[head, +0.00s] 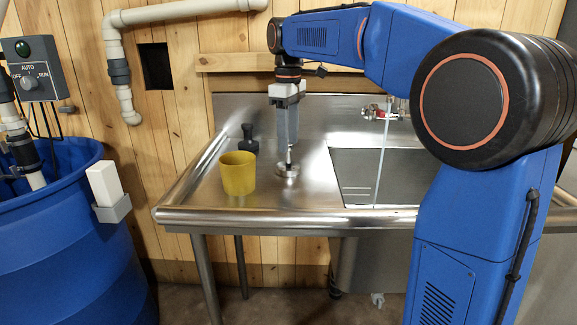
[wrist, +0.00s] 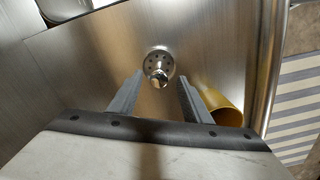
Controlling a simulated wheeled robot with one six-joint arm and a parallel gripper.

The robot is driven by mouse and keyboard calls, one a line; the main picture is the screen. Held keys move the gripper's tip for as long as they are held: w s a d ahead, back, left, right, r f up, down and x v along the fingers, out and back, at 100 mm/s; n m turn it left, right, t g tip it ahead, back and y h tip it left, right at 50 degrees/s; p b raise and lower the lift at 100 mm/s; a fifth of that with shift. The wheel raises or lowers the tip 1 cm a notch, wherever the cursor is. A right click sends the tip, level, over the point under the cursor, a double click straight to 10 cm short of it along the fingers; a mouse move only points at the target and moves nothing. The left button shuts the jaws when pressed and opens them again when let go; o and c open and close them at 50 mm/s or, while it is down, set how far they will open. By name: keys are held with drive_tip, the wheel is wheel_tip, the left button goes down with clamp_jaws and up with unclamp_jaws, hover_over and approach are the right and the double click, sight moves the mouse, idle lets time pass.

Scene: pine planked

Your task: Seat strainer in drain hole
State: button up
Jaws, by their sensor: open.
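The strainer (head: 287,170) is a small round metal disc with a knob, lying on the steel drainboard left of the sink basin. In the wrist view the strainer (wrist: 150,58) shows small holes around its shiny knob. My gripper (head: 289,147) points down just above it. In the wrist view my gripper (wrist: 160,80) is open, with one finger to each side of the knob and nothing clearly held. Whether the fingertips reach down to knob height is hard to tell. The sink basin (head: 380,175) is to the right; the drain hole is hidden.
A yellow mug (head: 238,174) stands close left of the strainer, also in the wrist view (wrist: 225,108). A dark bottle-shaped object (head: 248,140) is behind it. A faucet with a red part (head: 374,113) is above the basin. A raised rim (head: 280,217) edges the steel counter.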

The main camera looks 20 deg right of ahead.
sight(288, 157)
drive_tip(key=shift+d+f, duration=0.15)
drive_tip(key=shift+f, duration=2.05)
clamp_jaws()
